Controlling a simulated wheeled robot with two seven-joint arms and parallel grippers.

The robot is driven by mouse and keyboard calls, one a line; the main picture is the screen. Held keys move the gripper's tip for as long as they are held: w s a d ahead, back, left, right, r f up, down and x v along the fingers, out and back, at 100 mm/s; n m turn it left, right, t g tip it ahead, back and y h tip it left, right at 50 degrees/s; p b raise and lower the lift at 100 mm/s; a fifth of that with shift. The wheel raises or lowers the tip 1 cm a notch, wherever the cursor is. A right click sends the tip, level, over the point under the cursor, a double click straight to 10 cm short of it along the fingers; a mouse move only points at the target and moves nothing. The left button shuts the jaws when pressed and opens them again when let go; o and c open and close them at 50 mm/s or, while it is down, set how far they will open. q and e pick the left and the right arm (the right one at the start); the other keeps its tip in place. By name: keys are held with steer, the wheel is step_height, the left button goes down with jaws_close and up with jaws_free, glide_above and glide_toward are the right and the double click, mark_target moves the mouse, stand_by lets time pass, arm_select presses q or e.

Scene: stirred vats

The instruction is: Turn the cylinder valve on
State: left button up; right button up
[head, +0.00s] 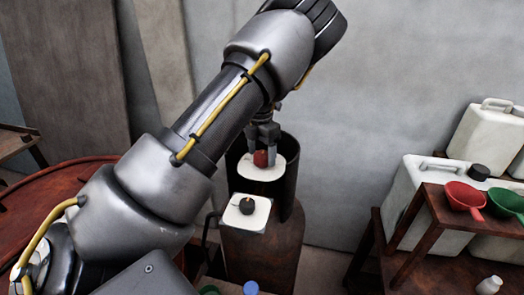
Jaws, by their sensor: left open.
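A red knob (261,158) sits on a white round plate (250,171), inside a dark, open-sided cylindrical guard (288,175). Below and in front of it, a black knob (247,207) sits on a white square plate (262,217), against the rusty brown cylinder body (265,258). My left gripper (263,143) points down just above the red knob, with its fingers open. Its tips are close to the knob's top; I cannot tell whether they touch it. My left arm crosses the view from the lower left. My right gripper is not in view.
A rusty round vat (55,195) stands at the left. At the right, a brown wooden stand (425,215) holds red (463,197) and green (505,201) scoops beside white jerrycans (485,140). A grey wall (400,60) closes the back. A blue cap (251,288) shows at the bottom edge.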

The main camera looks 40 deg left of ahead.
arm_select(q)
steer(key=shift+r, duration=0.1)
steer(key=c, duration=1)
steer(key=shift+n, duration=0.3)
steer(key=n, duration=0.3)
steer(key=shift+n, duration=0.3)
steer(key=n, duration=0.4)
steer(key=shift+d+n, duration=0.1)
steer(key=shift+n, duration=0.2)
steer(key=n, duration=0.4)
steer(key=shift+n, duration=2.5)
